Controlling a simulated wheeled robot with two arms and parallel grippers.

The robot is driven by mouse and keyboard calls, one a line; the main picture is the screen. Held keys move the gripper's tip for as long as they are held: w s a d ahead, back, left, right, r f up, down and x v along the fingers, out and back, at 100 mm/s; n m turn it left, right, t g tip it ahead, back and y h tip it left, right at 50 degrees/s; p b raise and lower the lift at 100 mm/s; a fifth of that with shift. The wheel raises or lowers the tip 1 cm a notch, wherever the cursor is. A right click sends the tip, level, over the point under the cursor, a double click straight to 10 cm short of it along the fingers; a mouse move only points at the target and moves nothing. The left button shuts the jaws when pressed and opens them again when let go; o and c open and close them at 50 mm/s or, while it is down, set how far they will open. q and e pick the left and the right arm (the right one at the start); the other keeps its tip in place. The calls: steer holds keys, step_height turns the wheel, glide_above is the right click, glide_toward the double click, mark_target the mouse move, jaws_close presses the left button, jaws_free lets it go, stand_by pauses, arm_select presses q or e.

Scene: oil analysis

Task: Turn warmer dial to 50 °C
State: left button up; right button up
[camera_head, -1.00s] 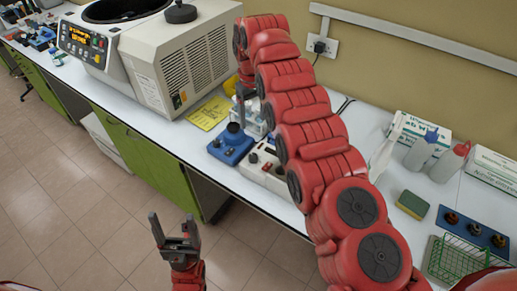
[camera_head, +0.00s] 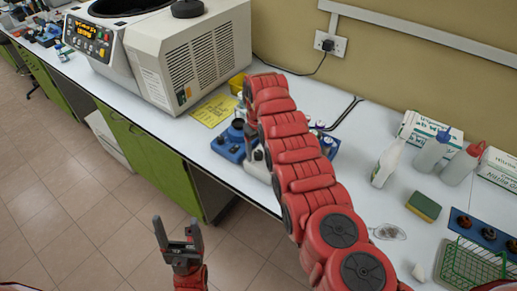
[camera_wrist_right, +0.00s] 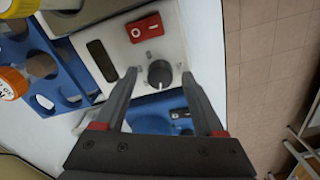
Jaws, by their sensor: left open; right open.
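The warmer is a pale box; its front edge shows in the head view (camera_head: 258,169), mostly hidden by my right arm. In the right wrist view its panel carries a black round dial (camera_wrist_right: 160,73) with a white pointer line, a red switch (camera_wrist_right: 145,28) and a dark slot. I cannot read a temperature. My right gripper (camera_wrist_right: 158,79) is open, its fingertips on either side of the dial; contact cannot be told. My left gripper (camera_head: 177,222) is open and empty over the floor in front of the bench.
A blue device (camera_head: 228,146) stands left of the warmer. A blue rack (camera_wrist_right: 55,75) with an orange-capped vial (camera_wrist_right: 12,83) is beside the warmer. A large centrifuge (camera_head: 185,60) stands to the left. Bottles, a sponge (camera_head: 424,205) and a green wire basket (camera_head: 475,265) are at right.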

steer(key=shift+f, duration=0.15)
steer(key=shift+c, duration=0.3)
jaws_close()
